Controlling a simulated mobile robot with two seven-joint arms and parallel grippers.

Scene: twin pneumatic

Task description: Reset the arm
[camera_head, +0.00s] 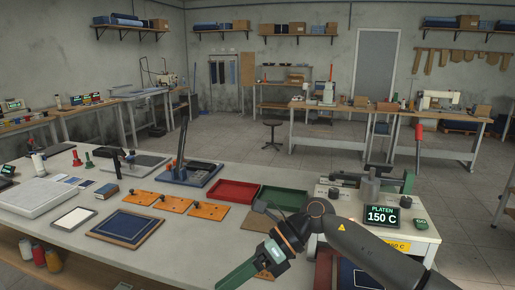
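My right arm comes in from the lower right and bends over the front of the bench. Its gripper (240,276) points down and left at the bottom edge, with a dark green finger showing. Its fingertips are partly cut off, so I cannot tell whether it is open or shut, and I see nothing held in it. My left arm and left gripper are out of view.
The bench (190,250) holds a dark blue framed board (126,227), orange plates (172,203), a red tray (232,193), a green tray (283,199) and a black-handled press (187,173). Bare bench lies left of my gripper. The floor beyond is mostly open.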

